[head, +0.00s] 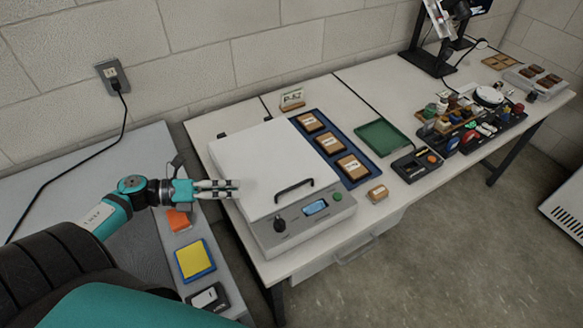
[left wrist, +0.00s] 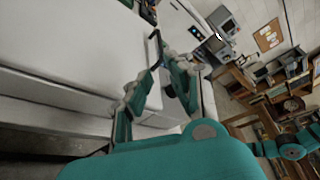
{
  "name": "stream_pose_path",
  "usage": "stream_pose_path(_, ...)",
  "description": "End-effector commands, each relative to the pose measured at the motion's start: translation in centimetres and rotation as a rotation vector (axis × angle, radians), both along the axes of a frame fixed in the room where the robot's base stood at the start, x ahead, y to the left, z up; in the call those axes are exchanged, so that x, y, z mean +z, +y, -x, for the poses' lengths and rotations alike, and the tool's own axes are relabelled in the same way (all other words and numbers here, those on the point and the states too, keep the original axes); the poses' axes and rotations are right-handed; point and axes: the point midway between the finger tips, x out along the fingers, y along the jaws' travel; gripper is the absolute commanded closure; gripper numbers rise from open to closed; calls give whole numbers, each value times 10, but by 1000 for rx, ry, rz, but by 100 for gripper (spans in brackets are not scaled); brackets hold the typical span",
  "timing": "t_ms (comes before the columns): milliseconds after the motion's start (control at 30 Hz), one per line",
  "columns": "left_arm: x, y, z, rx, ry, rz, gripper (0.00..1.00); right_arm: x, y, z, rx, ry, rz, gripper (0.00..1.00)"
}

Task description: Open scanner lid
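The scanner is a grey box with a white lid (head: 262,165) lying flat and shut on top. A black bar handle (head: 294,189) is fixed near the lid's front edge. The front panel (head: 315,212) has a black knob, a lit blue display and a green button. My left gripper (head: 238,189) is over the lid's left part, left of the handle and apart from it. My right gripper is not in view.
A blue tray (head: 340,172) with several wooden-framed pieces adjoins the scanner's right side. A green tray (head: 382,138) and a crowded tool tray stand farther right. A grey side table (head: 85,165) at left holds orange, yellow-blue and black items. A wall outlet (head: 113,76) has a black cord.

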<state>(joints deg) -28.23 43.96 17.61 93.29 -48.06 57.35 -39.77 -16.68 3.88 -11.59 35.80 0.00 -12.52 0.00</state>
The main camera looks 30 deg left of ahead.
Motion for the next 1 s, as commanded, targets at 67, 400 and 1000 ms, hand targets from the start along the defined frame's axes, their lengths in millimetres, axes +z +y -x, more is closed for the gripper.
stream_pose_path(67, 0, -1, 0, 0, 1, 2, 81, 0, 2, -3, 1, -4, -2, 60)
stream_pose_path(400, -6, -33, -30, 2, -2, 5, 81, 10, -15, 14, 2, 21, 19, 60)
stream_pose_path(1000, -33, -119, -105, 2, 1, 5, 81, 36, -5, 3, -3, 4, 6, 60)
